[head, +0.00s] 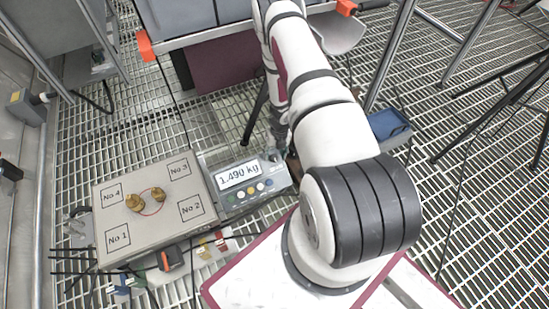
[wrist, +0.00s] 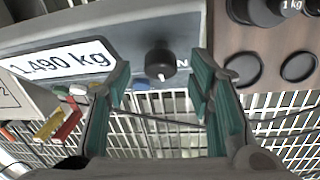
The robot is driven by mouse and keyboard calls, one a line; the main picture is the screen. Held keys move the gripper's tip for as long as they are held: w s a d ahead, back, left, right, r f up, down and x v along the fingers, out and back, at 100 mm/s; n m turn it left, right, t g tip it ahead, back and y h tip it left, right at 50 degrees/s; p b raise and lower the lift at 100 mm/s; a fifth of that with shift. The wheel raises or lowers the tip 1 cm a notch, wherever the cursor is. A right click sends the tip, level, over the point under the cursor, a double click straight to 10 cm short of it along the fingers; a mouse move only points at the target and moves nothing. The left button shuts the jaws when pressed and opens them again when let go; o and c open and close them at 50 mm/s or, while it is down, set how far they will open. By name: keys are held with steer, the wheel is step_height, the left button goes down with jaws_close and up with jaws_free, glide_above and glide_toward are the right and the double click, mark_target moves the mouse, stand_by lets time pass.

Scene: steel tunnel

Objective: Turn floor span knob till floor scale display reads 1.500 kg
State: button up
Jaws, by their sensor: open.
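The floor span knob (wrist: 159,64) is a round black knob with a white mark, on the grey panel right of the display. My gripper (wrist: 158,74) is open, with a green-padded finger on each side of the knob and visible gaps between. In the head view the knob is hard to make out beside my gripper and arm. The scale platform (head: 115,195) carries two brass weights (head: 145,199) near its middle circle.
Coloured buttons (head: 252,190) sit below the display. A wooden block with dark weights (wrist: 262,50), one marked 1 kg, stands right of the knob. A blue tray (head: 389,125) is right of my arm. Steel grating surrounds all.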

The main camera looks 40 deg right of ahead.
steer(key=shift+f, duration=0.7)
jaws_close()
steer(key=shift+s+d+m+t+y+b, duration=0.15)
steer(key=shift+m+t+y+b, duration=0.45)
steer(key=shift+m, duration=0.6)
steer(key=shift+m+y, duration=0.5)
steer(key=shift+m, duration=0.2)
